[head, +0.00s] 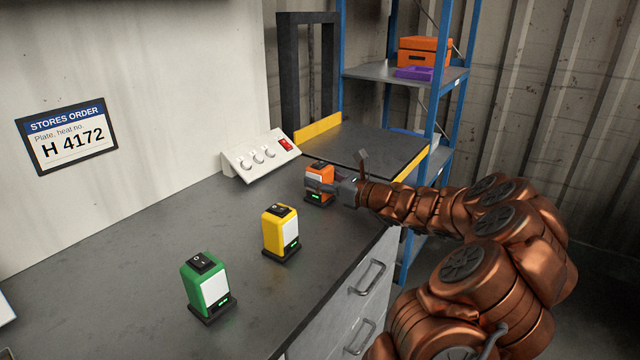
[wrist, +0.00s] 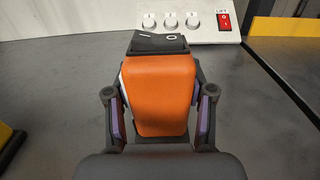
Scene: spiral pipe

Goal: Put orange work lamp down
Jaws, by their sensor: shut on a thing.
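The orange work lamp (head: 319,182) is upright at the far right part of the grey worktop (head: 235,225), near the lift platform. My gripper (head: 335,187) is shut on it from the right side. In the wrist view the orange lamp (wrist: 160,95) fills the middle, with a finger on each side of my gripper (wrist: 160,120) against it. A black rocker switch is on its top. The lamp's base looks at or very near the worktop; I cannot tell whether it touches.
A yellow lamp (head: 281,232) and a green lamp (head: 208,285) stand nearer on the worktop. A white control box (head: 260,155) with knobs and a red switch is behind. A dark lift platform (head: 365,145) with yellow edges lies beyond. Worktop left of the lamps is clear.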

